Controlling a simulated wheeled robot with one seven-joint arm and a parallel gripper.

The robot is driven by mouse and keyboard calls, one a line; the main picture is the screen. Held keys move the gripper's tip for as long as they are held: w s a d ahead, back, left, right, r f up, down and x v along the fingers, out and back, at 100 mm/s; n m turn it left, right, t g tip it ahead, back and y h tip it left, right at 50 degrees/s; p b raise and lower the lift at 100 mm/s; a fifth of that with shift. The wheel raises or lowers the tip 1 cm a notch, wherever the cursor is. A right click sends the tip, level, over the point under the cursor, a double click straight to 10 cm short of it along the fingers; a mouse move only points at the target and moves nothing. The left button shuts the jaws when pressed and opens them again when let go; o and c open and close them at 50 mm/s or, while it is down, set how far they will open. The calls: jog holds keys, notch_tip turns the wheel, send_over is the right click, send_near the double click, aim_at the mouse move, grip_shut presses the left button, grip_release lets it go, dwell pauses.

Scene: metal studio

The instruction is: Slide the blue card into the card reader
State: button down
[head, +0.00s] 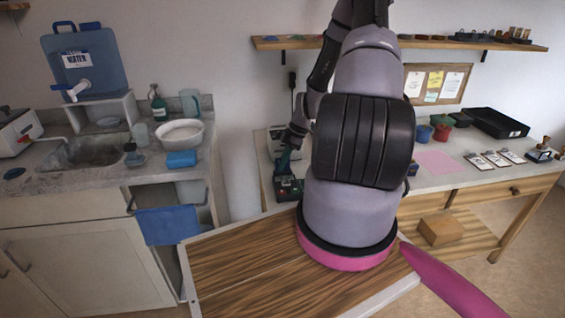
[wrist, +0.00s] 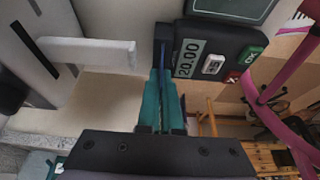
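The card reader (wrist: 213,38) is a dark terminal in the wrist view, with a display reading 20.00, a green key and a red key. It also shows as a small dark box on the bench in the head view (head: 289,190). My gripper (wrist: 162,75) has teal fingers closed together at the reader's left end. The blue card (wrist: 161,72) shows edge-on as a thin blue strip between the fingers. Its far end meets the dark slot part of the reader; I cannot tell how deep it sits. In the head view my gripper (head: 284,160) is just above the reader and the card is hidden.
A grey device (head: 280,138) stands behind the reader. A pink sheet (head: 438,161), several cups and a black tray (head: 498,122) lie to the right on the bench. A sink counter (head: 60,180) is at left, across a gap. My arm hides much of the bench's middle.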

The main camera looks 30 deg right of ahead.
dwell(0.4)
jog(key=c, duration=1)
grip_release()
jog(key=v, duration=1)
jog(key=shift+d+r, duration=0.2)
jog(key=shift+r, duration=0.15)
jog(key=shift+s, duration=0.1)
